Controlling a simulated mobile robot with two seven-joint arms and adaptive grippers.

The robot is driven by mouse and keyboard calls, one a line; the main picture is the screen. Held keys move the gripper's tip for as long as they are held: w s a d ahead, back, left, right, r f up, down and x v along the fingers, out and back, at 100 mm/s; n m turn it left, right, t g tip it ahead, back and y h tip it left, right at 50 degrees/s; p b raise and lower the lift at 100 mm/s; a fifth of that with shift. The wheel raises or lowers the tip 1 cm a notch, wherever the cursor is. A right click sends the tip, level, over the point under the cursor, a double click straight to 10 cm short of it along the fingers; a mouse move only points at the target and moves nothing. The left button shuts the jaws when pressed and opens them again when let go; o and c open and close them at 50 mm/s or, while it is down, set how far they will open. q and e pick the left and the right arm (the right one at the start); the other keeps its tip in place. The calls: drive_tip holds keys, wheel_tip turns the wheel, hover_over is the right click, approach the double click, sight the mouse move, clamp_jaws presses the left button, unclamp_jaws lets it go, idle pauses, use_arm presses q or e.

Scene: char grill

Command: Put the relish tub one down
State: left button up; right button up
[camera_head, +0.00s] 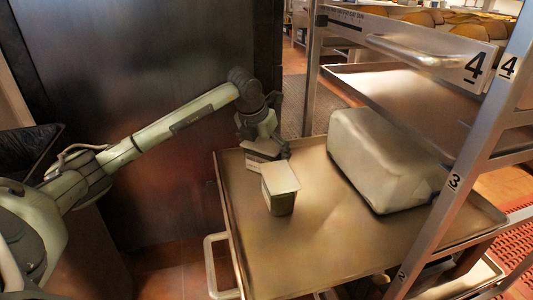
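A small square tub with a pale top (281,181) and darker sides stands upright on the metal tray shelf (300,262) at the level marked 3. No label on it is readable, so I cannot confirm that it is the relish tub. My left gripper (263,149) is just behind it, low over the tray's back left corner. A second pale, box-like shape (257,161) shows at the fingers, partly hidden by the tub. I cannot tell whether the fingers hold it. My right gripper is not in view.
A large rounded pale block (385,165) takes up the tray's right side. The level marked 4 (400,85), with a front handle bar, is above it. A slanted rack post (455,180) crosses the right. Another tray (465,280) lies lower. The tray's front middle is clear.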

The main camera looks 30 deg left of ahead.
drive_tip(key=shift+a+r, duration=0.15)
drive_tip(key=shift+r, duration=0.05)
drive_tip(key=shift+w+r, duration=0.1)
use_arm(q)
drive_tip(key=o, duration=1.3)
drive_tip(key=shift+f, duration=0.1)
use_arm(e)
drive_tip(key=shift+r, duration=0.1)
use_arm(q)
drive_tip(key=p+v, duration=0.1)
drive_tip(key=v, duration=1.1)
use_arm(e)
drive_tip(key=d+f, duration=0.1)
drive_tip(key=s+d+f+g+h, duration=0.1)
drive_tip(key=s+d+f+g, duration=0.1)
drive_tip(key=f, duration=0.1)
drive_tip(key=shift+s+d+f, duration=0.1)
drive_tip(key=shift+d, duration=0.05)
